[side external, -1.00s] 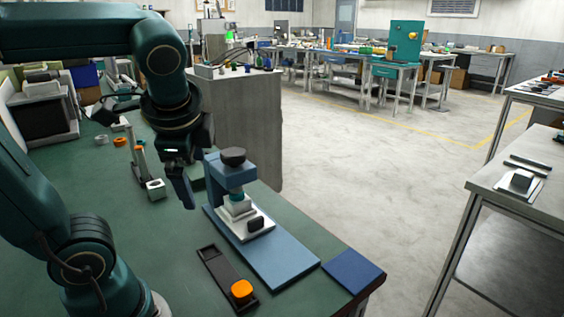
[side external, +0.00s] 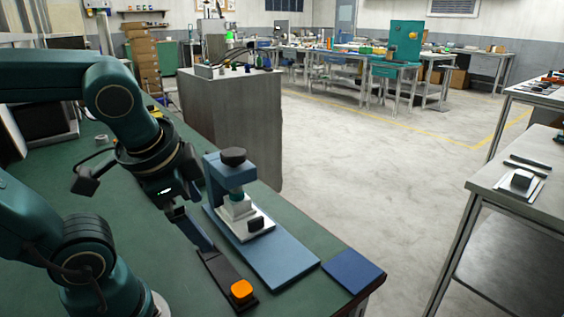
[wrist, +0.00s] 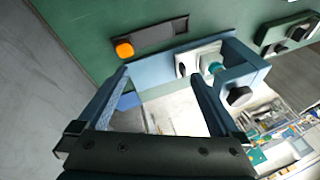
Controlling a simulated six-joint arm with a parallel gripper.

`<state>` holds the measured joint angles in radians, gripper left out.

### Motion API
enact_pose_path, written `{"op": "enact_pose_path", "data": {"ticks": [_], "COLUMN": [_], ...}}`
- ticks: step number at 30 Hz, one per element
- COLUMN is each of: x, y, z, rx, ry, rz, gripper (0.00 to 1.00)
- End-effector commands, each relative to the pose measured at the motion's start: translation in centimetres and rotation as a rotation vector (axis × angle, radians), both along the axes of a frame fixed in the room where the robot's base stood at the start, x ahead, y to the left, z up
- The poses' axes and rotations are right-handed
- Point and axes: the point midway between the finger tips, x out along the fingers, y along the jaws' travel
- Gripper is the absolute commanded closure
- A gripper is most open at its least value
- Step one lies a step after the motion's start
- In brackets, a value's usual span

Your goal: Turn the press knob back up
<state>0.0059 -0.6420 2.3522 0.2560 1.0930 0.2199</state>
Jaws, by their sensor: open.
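The press has a blue frame (side external: 216,175) on a long blue base, with a round black knob (side external: 233,156) on top and a pale stepped block under its arm. In the wrist view the press (wrist: 236,62) is at the right, and the black knob (wrist: 240,96) shows beside the right finger. My gripper (side external: 207,245) is tilted in the side view, with its fingers left of the press base and below the knob, over the end of a black tray. In the wrist view my gripper (wrist: 158,80) is open with nothing between its fingertips.
The black tray (side external: 222,273) lies beside the press base with an orange block (side external: 241,291) at its near end. A dark blue pad (side external: 353,270) lies at the table's front corner. The green table (side external: 130,225) is clear left of the tray.

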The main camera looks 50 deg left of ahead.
Motion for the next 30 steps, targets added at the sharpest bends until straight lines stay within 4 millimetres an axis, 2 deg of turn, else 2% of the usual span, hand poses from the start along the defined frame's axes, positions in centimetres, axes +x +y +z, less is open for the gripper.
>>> {"op": "enact_pose_path", "data": {"ticks": [10, 18, 24, 30], "x": [1.4, 5.2, 9.1, 13.1], "y": [6.8, 12.5, 14.8, 15.4], "z": [1.7, 3.9, 4.5, 3.0], "rx": [0.389, 0.755, 0.984, 1.178], "ry": [0.33, 0.721, 0.98, 1.193], "rz": [-0.179, -0.32, -0.394, -0.461], "gripper": [0.0, 0.0, 0.0, 0.0]}}
